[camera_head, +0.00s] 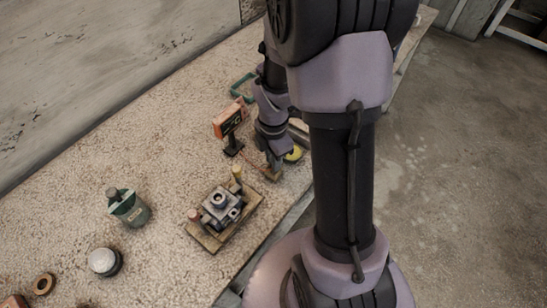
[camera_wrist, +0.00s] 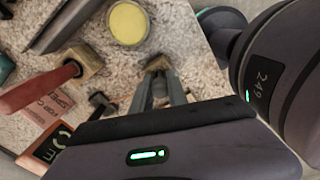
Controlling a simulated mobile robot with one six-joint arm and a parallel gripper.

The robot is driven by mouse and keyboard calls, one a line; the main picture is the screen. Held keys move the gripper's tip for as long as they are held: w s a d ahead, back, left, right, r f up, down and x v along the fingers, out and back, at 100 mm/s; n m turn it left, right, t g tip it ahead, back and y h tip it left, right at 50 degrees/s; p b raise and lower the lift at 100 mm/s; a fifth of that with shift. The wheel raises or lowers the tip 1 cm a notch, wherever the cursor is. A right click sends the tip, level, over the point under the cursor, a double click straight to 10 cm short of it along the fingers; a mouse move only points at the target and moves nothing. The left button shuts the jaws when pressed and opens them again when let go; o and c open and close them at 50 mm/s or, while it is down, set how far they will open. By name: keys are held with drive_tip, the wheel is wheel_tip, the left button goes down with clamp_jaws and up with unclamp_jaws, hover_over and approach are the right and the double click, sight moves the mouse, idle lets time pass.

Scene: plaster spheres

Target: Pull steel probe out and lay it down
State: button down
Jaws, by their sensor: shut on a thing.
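My gripper (camera_head: 273,168) reaches down near the table's right edge. In the wrist view its fingers (camera_wrist: 159,82) are close together, shut on a thin thing that they mostly hide; I take it to be the steel probe. A small brown block (camera_wrist: 158,62) sits right at the fingertips; it also shows under my gripper in the head view (camera_head: 274,176). I cannot tell whether the probe's tip is inside the block or clear of it. An orange meter (camera_head: 228,120) stands just behind and left, and a thin reddish lead runs from near it towards my gripper.
A yellow round tin (camera_wrist: 129,23) lies close beyond the block. A wooden board (camera_head: 212,243) bearing a metal part is nearer and left. A green canister (camera_head: 131,208) and a white-lidded jar (camera_head: 103,261) stand farther left. Bare speckled tabletop (camera_head: 160,160) lies between.

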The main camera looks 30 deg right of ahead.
drive_tip(key=shift+f+b, duration=0.45)
drive_tip(key=shift+f, duration=0.15)
drive_tip(key=c, duration=1.2)
unclamp_jaws()
wheel_tip(320, 180, up, 4)
drive_tip(key=p, duration=0.4)
drive_tip(key=shift+r, duration=0.1)
